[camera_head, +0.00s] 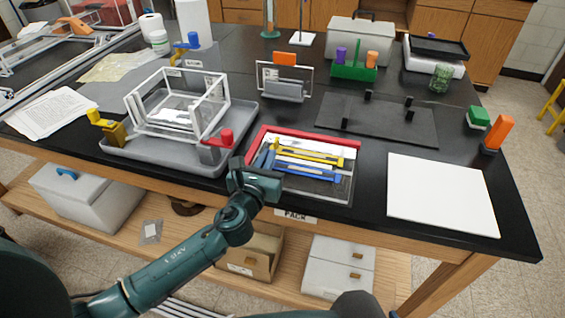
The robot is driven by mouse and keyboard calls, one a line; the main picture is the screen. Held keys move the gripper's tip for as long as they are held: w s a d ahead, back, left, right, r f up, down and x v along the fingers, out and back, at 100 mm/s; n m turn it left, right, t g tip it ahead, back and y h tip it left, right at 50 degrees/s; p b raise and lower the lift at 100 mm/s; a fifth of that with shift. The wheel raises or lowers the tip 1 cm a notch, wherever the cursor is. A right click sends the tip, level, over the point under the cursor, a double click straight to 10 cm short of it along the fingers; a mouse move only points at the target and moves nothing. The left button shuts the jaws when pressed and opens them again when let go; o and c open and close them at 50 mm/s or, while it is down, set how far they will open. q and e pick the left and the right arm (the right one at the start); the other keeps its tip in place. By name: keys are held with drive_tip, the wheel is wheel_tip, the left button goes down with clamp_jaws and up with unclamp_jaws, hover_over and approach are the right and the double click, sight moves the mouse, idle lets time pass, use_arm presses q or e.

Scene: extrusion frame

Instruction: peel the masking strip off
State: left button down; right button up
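I cannot make out a masking strip for certain. A white extrusion frame (212,103), an open box of bars, stands in a grey tray (243,128) on the black table. A yellow clamp-like piece (110,128) is at the tray's left corner and a red-topped one (218,140) at its front right. My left gripper (243,163) is at the table's front edge, between the grey tray and a red-rimmed tray (345,146). Its fingertips are small and dark, so I cannot tell whether it is open or holds anything. My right gripper is not in view.
The red-rimmed tray holds yellow and blue tools (310,152). A white board (442,195) lies at the right. A dark plate with pegs (385,120), a green caddy (354,72) and an upright framed panel (285,82) stand farther back. Papers (50,112) lie at the left.

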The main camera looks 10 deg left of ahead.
use_arm(q)
wheel_tip(320, 180, up, 11)
drive_tip(key=p, duration=0.3)
drive_tip(key=shift+f, duration=0.2)
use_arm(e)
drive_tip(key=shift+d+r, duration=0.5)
